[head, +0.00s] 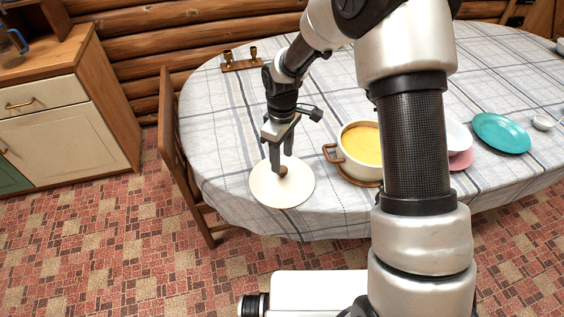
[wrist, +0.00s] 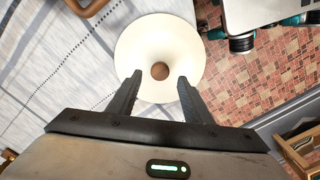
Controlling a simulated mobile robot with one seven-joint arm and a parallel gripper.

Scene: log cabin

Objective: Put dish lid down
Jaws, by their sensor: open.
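The dish lid (head: 298,190) is a round cream disc with a brown knob (head: 282,171). It appears to lie on the tablecloth at the table's near left edge. In the wrist view the lid (wrist: 160,35) shows whole, with its knob (wrist: 160,71) just beyond and between my fingertips. My gripper (head: 281,168) is over the lid, its fingers open on either side of the knob. The fingers stand apart from the knob in the wrist view. A cream pot (head: 345,163) with yellow contents stands uncovered to the right of the lid.
The table (head: 222,110) has a wooden chair (head: 178,150) at its left. A brass candle holder (head: 242,64) stands further back. A teal plate (head: 501,133) and a small white dish (head: 543,123) lie to the right. Bare cloth lies left of the lid.

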